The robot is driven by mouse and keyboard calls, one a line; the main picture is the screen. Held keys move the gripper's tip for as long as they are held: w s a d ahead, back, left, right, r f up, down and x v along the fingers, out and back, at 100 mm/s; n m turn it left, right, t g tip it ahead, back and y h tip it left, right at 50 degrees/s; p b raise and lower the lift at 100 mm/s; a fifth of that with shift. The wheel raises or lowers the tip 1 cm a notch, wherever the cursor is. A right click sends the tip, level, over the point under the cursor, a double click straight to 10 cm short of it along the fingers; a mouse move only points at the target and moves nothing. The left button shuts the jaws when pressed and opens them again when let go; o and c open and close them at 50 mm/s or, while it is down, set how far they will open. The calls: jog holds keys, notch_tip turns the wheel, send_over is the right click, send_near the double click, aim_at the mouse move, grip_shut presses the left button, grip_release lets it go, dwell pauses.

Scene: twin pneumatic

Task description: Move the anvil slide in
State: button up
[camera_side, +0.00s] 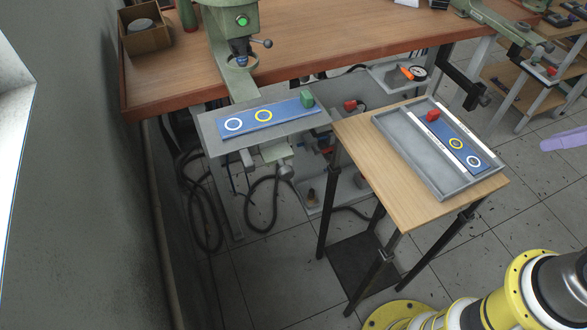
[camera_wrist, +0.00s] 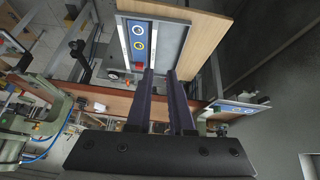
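Below the green press, a blue strip (camera_side: 246,122) with a white ring, a yellow ring and a green block (camera_side: 307,99) at its right end lies on a grey shelf (camera_side: 212,139). A second blue strip (camera_side: 468,151) with the same rings and a red block (camera_side: 432,115) lies in a grey tray on the wooden stand. No label shows which part is the anvil slide. My gripper (camera_wrist: 160,72) is open and empty, its two dark purple fingers apart. The tray strip (camera_wrist: 138,35) shows beyond the fingertips; the press strip (camera_wrist: 238,109) is to their right. One purple finger shows at the side view's right edge.
The green press (camera_side: 235,40) stands on the wooden bench above the shelf. The wooden stand (camera_side: 400,205) holds the grey tray (camera_side: 418,160). A small shelf with a gauge (camera_side: 418,73) sits between them. Hoses hang below the press; a grey wall is at left.

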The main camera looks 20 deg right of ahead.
jog(key=w+r, duration=0.1)
jog(key=w+r+n+t, duration=0.1)
jog(key=shift+w, duration=0.4)
grip_shut()
jog(key=w+a+r+n+y, duration=0.1)
jog(key=w+a+n+y, duration=0.2)
jog(key=w+a+n, duration=0.75)
jog(key=s+a+f+n+g+y, duration=0.1)
jog(key=a+f+n, duration=0.15)
jog(key=a, duration=0.45)
jog(key=s+a+f+n, duration=0.1)
jog(key=s+a+f, duration=0.15)
jog(key=a, duration=0.35)
jog(key=a+f+n+g+y, duration=0.1)
jog(key=a+f+n, duration=0.15)
jog(key=a, duration=0.45)
jog(key=w+a+f, duration=0.4)
jog(key=w+f, duration=0.3)
jog(key=f, duration=0.1)
jog(key=shift+w+f+m, duration=0.15)
jog(key=shift+w+m, duration=0.2)
jog(key=shift+w, duration=0.05)
